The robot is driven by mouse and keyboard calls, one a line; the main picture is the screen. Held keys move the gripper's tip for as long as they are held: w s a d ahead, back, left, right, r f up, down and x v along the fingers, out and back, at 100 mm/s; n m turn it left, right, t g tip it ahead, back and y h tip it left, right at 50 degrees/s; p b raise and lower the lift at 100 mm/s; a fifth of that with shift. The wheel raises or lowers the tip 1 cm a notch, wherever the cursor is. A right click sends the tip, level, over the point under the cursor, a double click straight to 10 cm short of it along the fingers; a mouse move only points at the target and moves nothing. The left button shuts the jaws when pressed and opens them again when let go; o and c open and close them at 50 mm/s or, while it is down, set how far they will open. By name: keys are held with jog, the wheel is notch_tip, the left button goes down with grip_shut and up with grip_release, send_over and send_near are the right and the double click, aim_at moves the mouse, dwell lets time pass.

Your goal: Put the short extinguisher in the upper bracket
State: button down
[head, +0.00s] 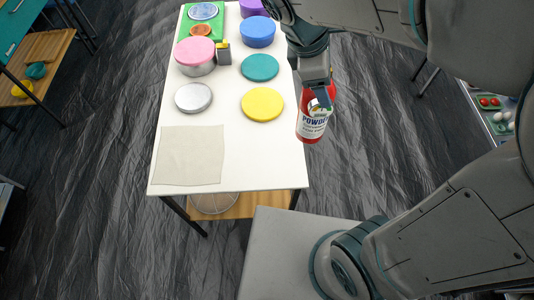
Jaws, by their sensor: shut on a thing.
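A short red extinguisher (312,126) with a white label reading "POWDER" is in the head view, right of the white table's near right part. My gripper (320,100) is shut on its upper part, and the gripper and arm partly cover it. The extinguisher looks roughly upright and overlaps the table's right edge in the picture; its height above the floor I cannot tell. No bracket can be made out in this view.
The white table (236,140) holds a pink-lidded tin (195,50), a blue tin (258,30), teal (260,67), yellow (262,104) and silver (193,97) discs, and a grey cloth (190,155). A shelf with food (495,115) stands at right. Dark floor (90,170) at left is clear.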

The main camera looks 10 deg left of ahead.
jog(key=a+f+b, duration=0.2)
jog(key=a+f, duration=0.9)
jog(key=f, duration=0.4)
jog(key=shift+a+f, duration=0.35)
jog(key=shift+s+f+b, duration=0.1)
jog(key=shift+b, duration=0.25)
jog(key=shift+c, duration=1.1)
grip_release()
jog(key=v, duration=1.2)
jog(key=shift+s+d, duration=0.1)
jog(key=shift+s, duration=0.05)
